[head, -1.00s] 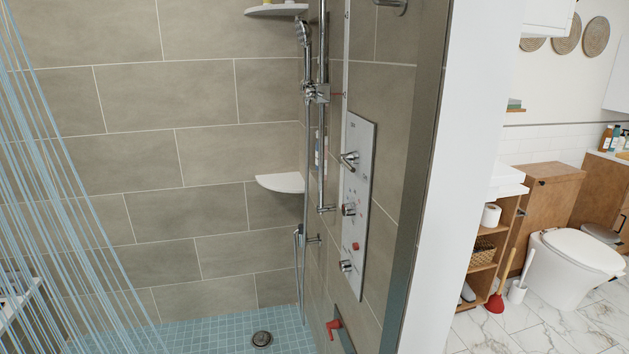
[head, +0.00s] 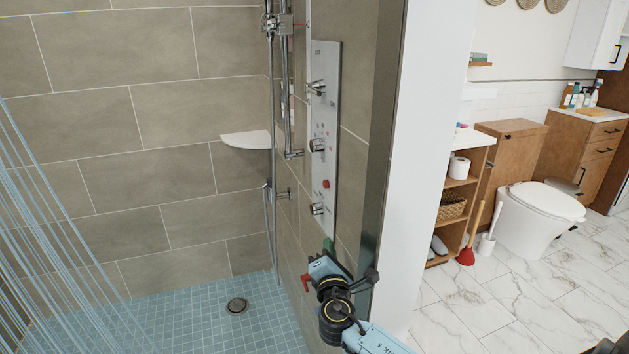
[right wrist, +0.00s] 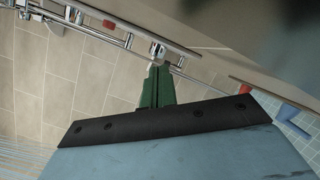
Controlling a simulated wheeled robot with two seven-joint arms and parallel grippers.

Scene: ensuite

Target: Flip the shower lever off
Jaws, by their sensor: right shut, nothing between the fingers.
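A red lever (head: 306,282) sits low on the shower's side wall, below the metal control panel (head: 326,130); my right gripper partly covers its mount in the head view. A red part also shows at the right of the right wrist view (right wrist: 245,88). The panel carries several chrome knobs and a red button (head: 326,184). My right gripper (head: 328,246) is shut and empty, its green fingertips together just above and right of the red lever. The fingertips (right wrist: 157,72) point toward a chrome fitting in the right wrist view. My left gripper is out of view.
A vertical chrome rail with a hose (head: 270,160) stands left of the panel. A white corner shelf (head: 246,140) and floor drain (head: 237,305) are farther in. A white wall end (head: 425,150) separates the shower from the toilet (head: 535,215). Pale blue streaks cross the left side.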

